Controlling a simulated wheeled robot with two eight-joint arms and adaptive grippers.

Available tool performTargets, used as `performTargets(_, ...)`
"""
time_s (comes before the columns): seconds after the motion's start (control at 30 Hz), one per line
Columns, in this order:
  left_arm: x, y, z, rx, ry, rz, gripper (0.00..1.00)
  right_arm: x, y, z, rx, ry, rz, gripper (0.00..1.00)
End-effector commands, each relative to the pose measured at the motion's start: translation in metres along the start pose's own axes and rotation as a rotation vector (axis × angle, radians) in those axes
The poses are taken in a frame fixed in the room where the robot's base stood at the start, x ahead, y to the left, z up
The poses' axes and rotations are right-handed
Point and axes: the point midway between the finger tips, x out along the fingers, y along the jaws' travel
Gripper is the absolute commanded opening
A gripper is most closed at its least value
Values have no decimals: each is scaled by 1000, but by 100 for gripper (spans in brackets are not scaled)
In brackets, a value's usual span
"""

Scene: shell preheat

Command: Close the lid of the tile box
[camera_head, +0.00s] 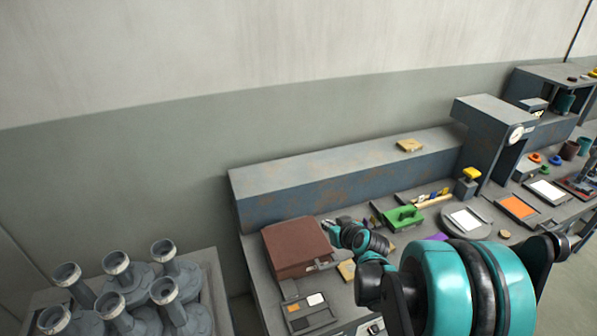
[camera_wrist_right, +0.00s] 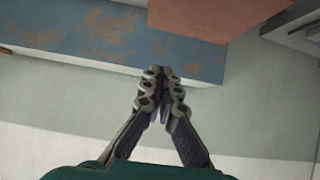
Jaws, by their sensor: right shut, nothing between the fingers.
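The tile box (camera_head: 296,246) is a reddish-brown box at the left end of the bench. Its broad brown top looks down over the box in the head view; I cannot tell whether a small gap is left under it. A small light fitting shows on its front right edge. In the wrist view part of a reddish-brown surface (camera_wrist_right: 210,18) shows at the top right. My right gripper (camera_head: 329,226) is just right of the box's back right corner, and its shut, empty fingertips (camera_wrist_right: 164,72) also show in the wrist view. My left gripper is not in view.
A raised blue-grey ledge (camera_head: 300,186) runs behind the box along the wall. A tray with small tiles (camera_head: 308,312) lies in front of the box. A green block (camera_head: 403,217) and a round plate (camera_head: 466,221) are to the right. Several grey funnel-like parts (camera_head: 117,264) stand at left.

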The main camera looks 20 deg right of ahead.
Motion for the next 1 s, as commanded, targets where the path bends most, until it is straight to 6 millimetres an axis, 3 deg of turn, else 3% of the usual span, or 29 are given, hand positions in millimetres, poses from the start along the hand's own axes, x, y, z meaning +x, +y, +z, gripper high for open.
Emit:
performTargets(0.03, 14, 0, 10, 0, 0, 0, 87, 4, 0, 19, 0, 0, 1, 0)
performTargets(0.2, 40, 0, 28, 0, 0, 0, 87, 6, 0, 61, 1, -1, 1, 0)
performTargets(0.5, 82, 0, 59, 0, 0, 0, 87, 20, 0, 123, 0, -1, 0, 0)
performTargets(0.7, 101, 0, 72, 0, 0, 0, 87, 31, 0, 148, 0, -2, 0, 0)
performTargets(1.0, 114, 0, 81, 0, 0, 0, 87, 39, 0, 165, -2, -5, -2, 0)
